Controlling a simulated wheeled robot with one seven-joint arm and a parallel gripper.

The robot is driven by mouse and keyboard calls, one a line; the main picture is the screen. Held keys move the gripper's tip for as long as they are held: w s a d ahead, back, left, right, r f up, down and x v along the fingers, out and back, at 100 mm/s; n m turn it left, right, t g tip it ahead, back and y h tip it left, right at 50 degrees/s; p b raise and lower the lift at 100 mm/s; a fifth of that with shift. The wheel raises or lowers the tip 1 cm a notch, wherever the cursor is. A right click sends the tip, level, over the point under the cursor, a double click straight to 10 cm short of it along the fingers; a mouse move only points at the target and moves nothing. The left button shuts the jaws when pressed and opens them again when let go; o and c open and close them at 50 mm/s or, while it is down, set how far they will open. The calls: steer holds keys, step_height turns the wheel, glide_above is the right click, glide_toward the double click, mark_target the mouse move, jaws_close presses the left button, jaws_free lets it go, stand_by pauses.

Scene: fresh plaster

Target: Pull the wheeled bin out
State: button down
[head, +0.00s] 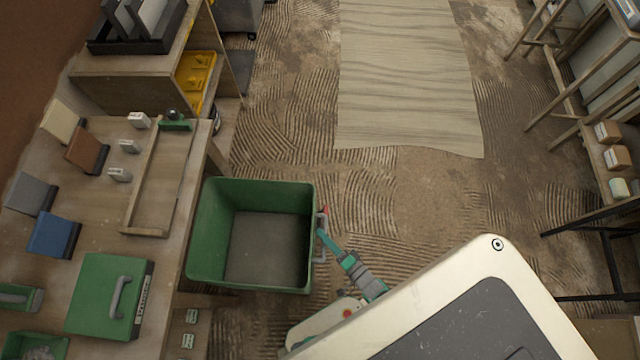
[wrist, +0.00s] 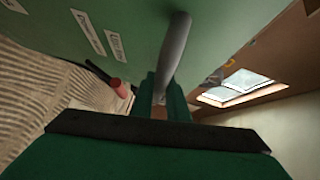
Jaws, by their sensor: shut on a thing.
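The wheeled bin (head: 205,235) is a green, open-topped box on the floor, at the right edge of the workbench in the head view. It looks empty, with a grey bottom; its wheels are hidden. A grey bar handle (head: 321,248) runs along its right side. My gripper (head: 321,232) reaches that side from the lower right and is shut on the handle. In the wrist view the handle (wrist: 176,45) passes between the green fingers of my gripper (wrist: 164,88), close to the bin's labelled green wall (wrist: 65,28).
The workbench (head: 100,215) at left carries tiles, a wooden tray and a green case (head: 110,295). A pale sheet (head: 405,80) lies on the ridged floor at the back. Wooden racks (head: 570,130) stand at right. The floor between is clear.

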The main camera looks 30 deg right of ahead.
steer(key=shift+s+d, duration=0.25)
steer(key=shift+d, duration=0.05)
steer(key=c, duration=2)
jaws_free()
steer(key=shift+a, duration=0.1)
steer(key=v, duration=1)
steer(key=shift+s, duration=0.4)
steer(key=s+a+r+n+h, duration=0.1)
steer(key=s+a+r+n, duration=0.1)
steer(key=a+r+n, duration=0.85)
steer(key=w+a+r+n+h, duration=0.1)
steer(key=a+r+n, duration=0.1)
steer(key=r, duration=0.9)
steer(key=w+a+r+n+h, duration=0.1)
steer(key=a+r, duration=0.3)
steer(key=r, duration=0.8)
steer(key=shift+w+a+n+g, duration=0.3)
steer(key=shift+a+n, duration=0.05)
